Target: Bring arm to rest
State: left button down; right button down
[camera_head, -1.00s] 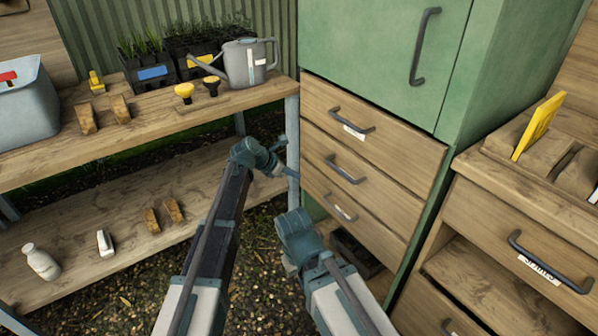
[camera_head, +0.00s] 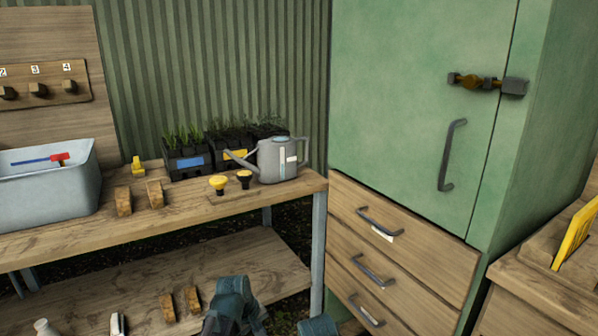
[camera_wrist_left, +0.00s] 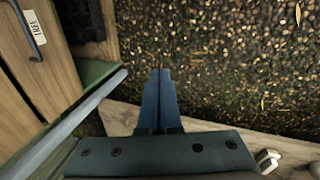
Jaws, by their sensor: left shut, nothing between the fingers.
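My left gripper (camera_wrist_left: 157,100) shows in the left wrist view with its two dark fingers together and nothing between them. It points down over the gravel ground (camera_wrist_left: 220,60), apart from any object. In the head view only a teal part of my left arm (camera_head: 235,305) shows at the bottom, in front of the workbench's lower shelf. A small teal piece of my right arm (camera_head: 318,326) shows at the bottom edge. My right gripper is out of view.
The workbench (camera_head: 120,237) holds a grey tub (camera_head: 45,195), seedling trays (camera_head: 188,165) and a watering can (camera_head: 275,160). A green cabinet (camera_head: 400,90) with shut drawers (camera_head: 400,245) stands right of it. In the wrist view, a drawer front (camera_wrist_left: 20,60) and bench leg (camera_wrist_left: 75,120) flank the gripper.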

pick_arm(q)
jog(key=s+a+m+g+y, duration=0.1)
jog(key=s+a+m+y, duration=0.1)
jog(key=s+a+m, duration=0.65)
jog(key=s+d+m+g+y, duration=0.1)
jog(key=s+d, duration=0.3)
jog(key=d, duration=0.2)
jog(key=s+d+m+y, duration=0.1)
jog(key=s+d+m, duration=0.1)
jog(key=s+d, duration=0.35)
notch_tip(320, 180, up, 33)
jog(key=w+d+p, duration=0.1)
jog(key=w+p, duration=0.1)
jog(key=p, duration=3.1)
jog(key=shift+f, duration=0.15)
